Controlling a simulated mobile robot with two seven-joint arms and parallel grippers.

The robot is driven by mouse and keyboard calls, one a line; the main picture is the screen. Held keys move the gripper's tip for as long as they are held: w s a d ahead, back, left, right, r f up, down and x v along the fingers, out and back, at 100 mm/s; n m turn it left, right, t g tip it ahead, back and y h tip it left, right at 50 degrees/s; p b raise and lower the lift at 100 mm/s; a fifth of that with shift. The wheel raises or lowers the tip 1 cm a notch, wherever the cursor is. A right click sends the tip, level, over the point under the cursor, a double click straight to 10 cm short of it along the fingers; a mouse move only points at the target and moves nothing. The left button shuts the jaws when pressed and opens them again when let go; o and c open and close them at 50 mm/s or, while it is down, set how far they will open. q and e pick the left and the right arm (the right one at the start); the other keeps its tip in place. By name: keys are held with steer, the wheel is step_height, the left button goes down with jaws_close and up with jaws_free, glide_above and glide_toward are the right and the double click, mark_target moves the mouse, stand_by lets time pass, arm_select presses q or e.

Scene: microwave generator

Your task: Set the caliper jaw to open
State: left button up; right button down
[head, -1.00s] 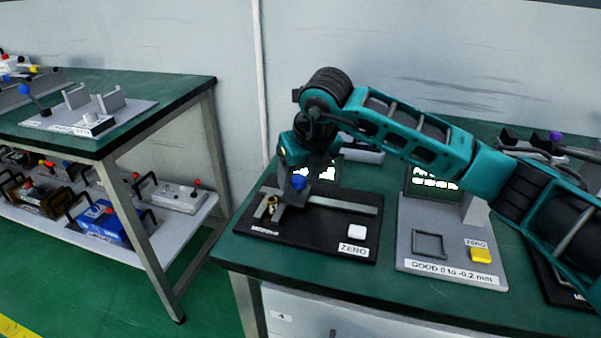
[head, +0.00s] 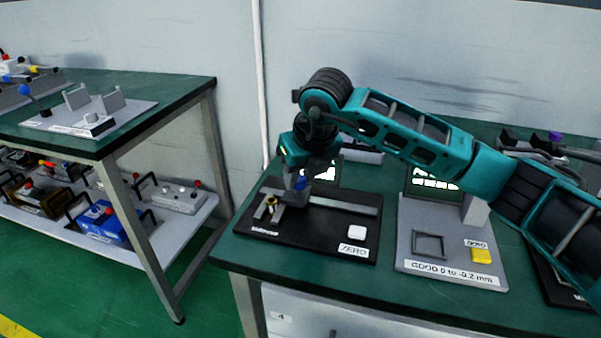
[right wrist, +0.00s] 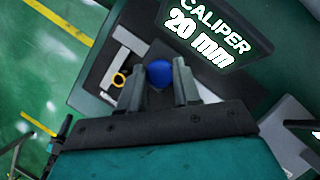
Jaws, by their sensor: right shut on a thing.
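The caliper (head: 340,204) is a grey rail on a black base plate (head: 310,238), with a white button (head: 357,231) beside a ZERO label. Its sliding jaw carries a blue knob (head: 300,183), which also shows in the right wrist view (right wrist: 159,74). My right gripper (right wrist: 159,88) is shut on the blue knob, one finger on each side. A brass ring (head: 272,203) sits at the left end near the fixed jaw; it also shows in the right wrist view (right wrist: 118,80). The caliper display (right wrist: 213,36) reads 20 mm. My left gripper is not in view.
A grey gauge station (head: 450,245) with a yellow button (head: 481,255) stands right of the caliper. A second bench (head: 150,110) with several fixtures is at the left. Green floor lies between the benches.

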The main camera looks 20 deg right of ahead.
steer(key=s+d, duration=0.1)
steer(key=d, duration=0.2)
steer(key=shift+s+b, duration=0.3)
steer(key=shift+s, duration=0.1)
steer(key=shift+s+d, duration=0.25)
steer(key=shift+d, duration=0.1)
steer(key=c, duration=0.8)
jaws_free()
steer(key=shift+s, duration=0.1)
steer(key=shift+d+r, duration=0.1)
steer(key=shift+r, duration=0.1)
